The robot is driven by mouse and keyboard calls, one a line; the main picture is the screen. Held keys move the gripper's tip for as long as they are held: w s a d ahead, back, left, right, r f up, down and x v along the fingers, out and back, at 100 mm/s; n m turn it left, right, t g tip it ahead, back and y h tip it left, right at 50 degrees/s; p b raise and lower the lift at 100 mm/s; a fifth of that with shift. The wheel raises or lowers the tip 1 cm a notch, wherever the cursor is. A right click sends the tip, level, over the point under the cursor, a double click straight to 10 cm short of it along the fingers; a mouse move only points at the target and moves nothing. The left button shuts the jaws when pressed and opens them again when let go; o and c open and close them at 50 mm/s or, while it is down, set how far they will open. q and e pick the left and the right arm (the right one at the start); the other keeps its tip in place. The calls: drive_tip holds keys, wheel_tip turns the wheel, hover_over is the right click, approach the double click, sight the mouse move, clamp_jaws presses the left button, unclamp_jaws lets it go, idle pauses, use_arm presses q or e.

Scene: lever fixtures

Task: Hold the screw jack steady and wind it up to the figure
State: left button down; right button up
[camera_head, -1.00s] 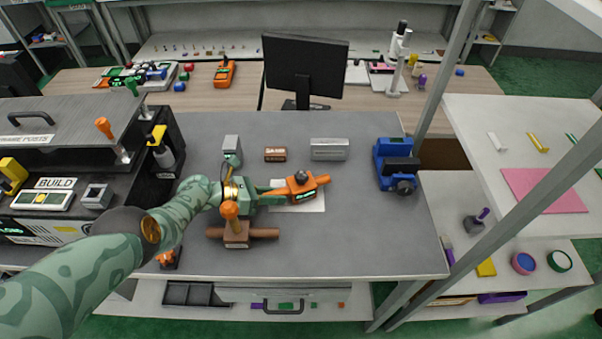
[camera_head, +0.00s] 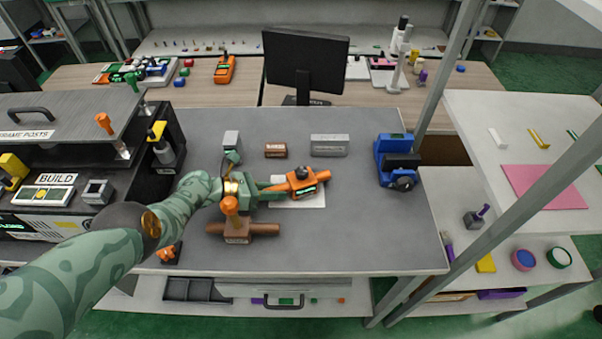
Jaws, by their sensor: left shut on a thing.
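An orange device with a dark round knob on top and a small lit green display, which looks like the screw jack (camera_head: 306,187), sits on a white sheet (camera_head: 312,202) on the grey table. My left gripper (camera_head: 277,190) reaches it from the left and is shut on its left end. The figure on the display is too small to read. My right gripper is not in view.
A brown block with an orange knob and side bars (camera_head: 237,236) stands close in front of my left gripper. A brown block (camera_head: 275,150), a grey block (camera_head: 329,145) and a blue vise-like fixture (camera_head: 397,162) stand behind and to the right. The front right of the table is clear.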

use_arm(q)
drive_tip(key=c, duration=1.1)
unclamp_jaws()
drive_tip(key=shift+a, duration=0.1)
